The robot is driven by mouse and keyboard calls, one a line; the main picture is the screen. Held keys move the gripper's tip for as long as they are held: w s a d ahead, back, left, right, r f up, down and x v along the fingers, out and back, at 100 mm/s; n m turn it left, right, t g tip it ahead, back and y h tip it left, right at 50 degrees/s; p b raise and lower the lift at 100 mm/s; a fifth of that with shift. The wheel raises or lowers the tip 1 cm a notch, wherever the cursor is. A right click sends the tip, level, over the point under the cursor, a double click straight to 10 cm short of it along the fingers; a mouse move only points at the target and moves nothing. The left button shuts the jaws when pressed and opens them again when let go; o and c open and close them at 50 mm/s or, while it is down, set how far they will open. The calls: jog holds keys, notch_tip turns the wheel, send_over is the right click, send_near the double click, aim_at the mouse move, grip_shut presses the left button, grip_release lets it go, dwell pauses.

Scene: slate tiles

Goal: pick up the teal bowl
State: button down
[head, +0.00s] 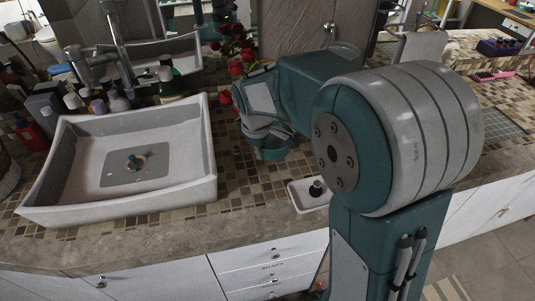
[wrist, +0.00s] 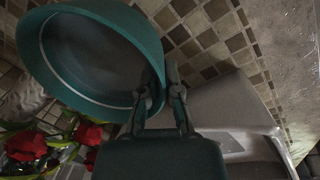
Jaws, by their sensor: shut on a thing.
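The teal bowl (wrist: 95,55) fills the upper left of the wrist view, with its hollow inside visible and appearing empty. My gripper (wrist: 160,82) is shut on its near right rim, one finger inside the wall and one outside. In the head view, part of the teal bowl (head: 272,153) shows below my wrist, and my arm hides the rest. I cannot tell whether the bowl is touching the counter.
A white sink (head: 205,170) stands left of the bowl. Red flowers (head: 237,68) are close behind my wrist. A small white dish (head: 303,203) with a dark object lies near the counter's front edge. Bottles (head: 168,85) crowd behind the sink.

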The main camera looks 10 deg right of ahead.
jog(key=s+a+r, duration=0.4)
jog(key=s+a, duration=0.2)
jog(key=shift+s+a, duration=0.15)
jog(key=shift+f, duration=0.1)
dwell(0.5)
